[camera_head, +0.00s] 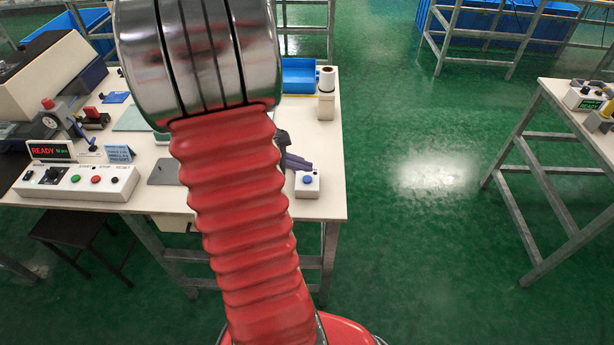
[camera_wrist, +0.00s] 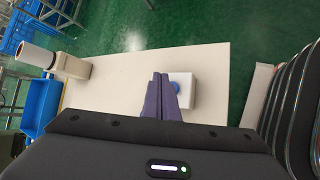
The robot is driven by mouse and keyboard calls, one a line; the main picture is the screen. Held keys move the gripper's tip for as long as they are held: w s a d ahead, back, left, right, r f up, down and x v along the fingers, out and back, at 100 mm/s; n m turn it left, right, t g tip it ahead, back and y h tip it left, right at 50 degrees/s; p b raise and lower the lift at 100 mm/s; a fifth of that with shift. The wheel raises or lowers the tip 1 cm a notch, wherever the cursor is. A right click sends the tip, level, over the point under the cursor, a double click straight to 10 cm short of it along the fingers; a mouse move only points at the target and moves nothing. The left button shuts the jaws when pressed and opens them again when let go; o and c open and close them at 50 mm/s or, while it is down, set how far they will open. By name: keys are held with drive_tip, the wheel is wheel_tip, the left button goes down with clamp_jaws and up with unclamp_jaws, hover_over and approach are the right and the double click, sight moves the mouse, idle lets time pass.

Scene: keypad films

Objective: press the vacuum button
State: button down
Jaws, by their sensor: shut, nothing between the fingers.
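A small white box (camera_head: 308,190) with a round blue button (camera_head: 307,180) sits at the right front corner of the bench. No vacuum label is readable on it. In the wrist view the box (camera_wrist: 187,92) and part of the button (camera_wrist: 175,87) show just right of my fingers, which hide the rest. My gripper (camera_head: 308,165) has dark purple fingers, closed together and empty. The fingertips also show in the wrist view (camera_wrist: 160,75). In the head view they appear just behind the button; I cannot tell the height gap or whether they touch the box.
A white control box (camera_head: 75,182) with a knob and green, red and black buttons stands front left, below a READY display (camera_head: 51,150). A blue bin (camera_head: 299,76) and a white roll (camera_head: 327,80) stand at the bench's back right.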

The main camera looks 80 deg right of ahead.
sight(304, 183)
wheel_tip(304, 183, up, 4)
idle(0.5)
idle(0.6)
drive_tip(key=w+a+r+m+t+y, duration=0.1)
drive_tip(key=w+a+r+m+t, duration=0.1)
drive_tip(key=w+a, duration=0.5)
drive_tip(key=w+a+r+m+t+y, duration=0.1)
drive_tip(key=w+a+t+y, duration=0.15)
drive_tip(key=a, duration=0.75)
drive_tip(key=w+a+r+m+t+y, duration=0.1)
drive_tip(key=w+a+r+m+t, duration=0.1)
drive_tip(key=w+a, duration=0.5)
drive_tip(key=w+a+r+n+t+y, duration=0.1)
drive_tip(key=a+r, duration=0.3)
drive_tip(key=a, duration=0.7)
drive_tip(key=w+a+r+n+t+y, duration=0.1)
drive_tip(key=a+r+n+t, duration=0.2)
drive_tip(key=a, duration=0.8)
drive_tip(key=shift+r+t, duration=0.65)
drive_tip(key=shift+r, duration=0.05)
